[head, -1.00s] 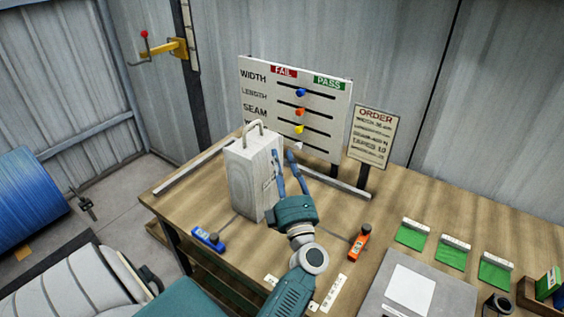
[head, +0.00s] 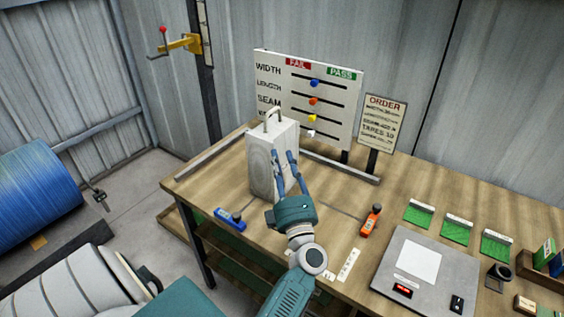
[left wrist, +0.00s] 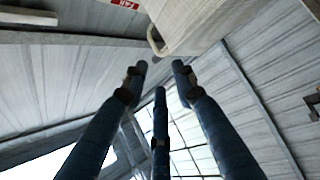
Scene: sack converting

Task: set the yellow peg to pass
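The yellow peg (head: 312,118) sits about midway along its slot on the white board (head: 345,98), between the red FAIL label (head: 298,63) and the green PASS label (head: 341,74). Blue (head: 314,83) and orange (head: 312,101) pegs are above it and a white peg (head: 311,133) is below. My left gripper (head: 284,154) points up, fingers apart and empty, in front of the grey handled block and below left of the yellow peg. In the left wrist view its spread fingers (left wrist: 160,72) hold nothing; the yellow peg does not show there. My right gripper is not in view.
The grey block (head: 259,164) stands upright between the gripper and the board's left part. A blue tool (head: 230,219) and an orange tool (head: 371,220) lie on the wooden table (head: 330,205). The order sign (head: 381,122) stands right of the board. A scale (head: 440,265) is at right.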

